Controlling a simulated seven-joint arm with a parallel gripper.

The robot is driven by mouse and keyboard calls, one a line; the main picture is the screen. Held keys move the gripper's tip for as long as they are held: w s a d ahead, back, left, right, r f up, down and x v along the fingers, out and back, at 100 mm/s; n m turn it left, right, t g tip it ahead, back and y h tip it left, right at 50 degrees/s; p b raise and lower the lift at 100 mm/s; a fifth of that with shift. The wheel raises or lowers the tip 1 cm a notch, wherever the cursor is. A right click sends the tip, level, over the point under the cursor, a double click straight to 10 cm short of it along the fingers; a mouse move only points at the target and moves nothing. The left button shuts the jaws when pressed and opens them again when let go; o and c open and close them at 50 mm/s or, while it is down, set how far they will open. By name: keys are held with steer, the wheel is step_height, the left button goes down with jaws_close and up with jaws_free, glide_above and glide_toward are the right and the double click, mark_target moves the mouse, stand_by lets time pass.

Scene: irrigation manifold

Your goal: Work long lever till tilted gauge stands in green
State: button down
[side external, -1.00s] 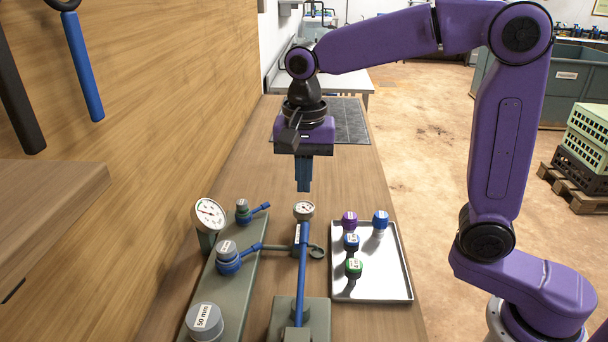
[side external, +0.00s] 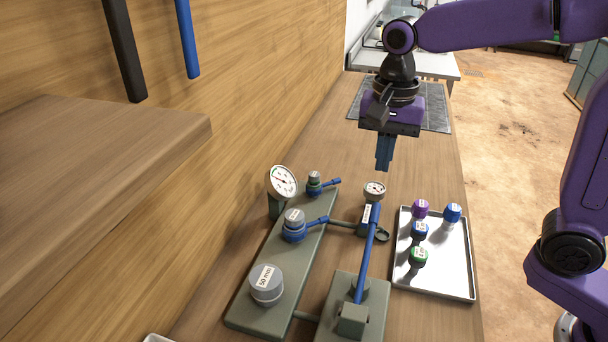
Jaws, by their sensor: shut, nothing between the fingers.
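The long lever (side external: 366,262) is a blue bar running from a grey-green base block (side external: 352,320) toward a small round gauge (side external: 375,191) at its far end. I cannot tell for certain which gauge is the tilted one. My gripper (side external: 384,167) is shut and empty, pointing down above the bench, just beyond the small gauge and apart from the lever.
The plate (side external: 262,316) carries two blue-handled valves (side external: 294,228) (side external: 314,183) and a grey cap marked 50 mm (side external: 266,284). A metal tray (side external: 450,277) on the right holds several coloured knobs. A wooden shelf (side external: 100,165) juts out at left. The bench beyond is clear up to a dark mat (side external: 437,108).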

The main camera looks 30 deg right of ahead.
stand_by(0.3)
step_height(320, 180, up, 6)
steer(key=t+h, duration=0.2)
glide_above(375, 211)
steer(key=s+a, duration=0.3)
steer(key=shift+d+f, duration=0.1)
steer(key=shift+f, duration=0.1)
steer(key=shift+w+f, duration=0.1)
steer(key=x, duration=1.4)
